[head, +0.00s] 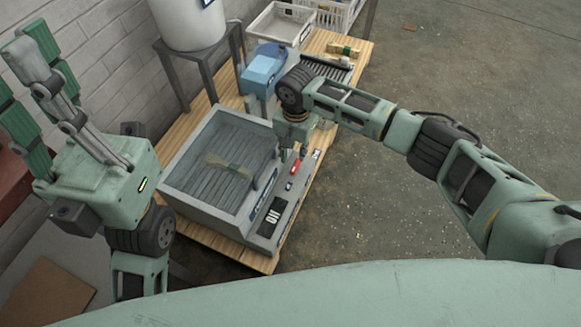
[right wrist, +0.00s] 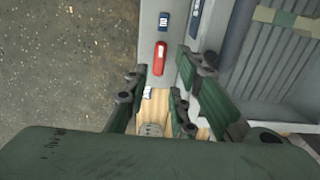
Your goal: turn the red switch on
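The red switch (head: 293,168) is on the light grey side panel of the press (head: 183,188). It also shows in the right wrist view (right wrist: 160,60) as a rounded red piece with a pale mark, just beyond my fingertips. My right gripper (head: 291,148) is over the panel, close to the switch. In the right wrist view its fingers (right wrist: 167,82) are spread with nothing between them. I cannot tell whether a finger touches the panel. My left gripper (head: 38,62) is raised at the far left, its fingers apart and empty, far from the switch.
Behind are a blue box (head: 263,68), a white bin (head: 275,28) and a drum (head: 187,22) on a stand. Open floor (head: 440,70) lies right.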

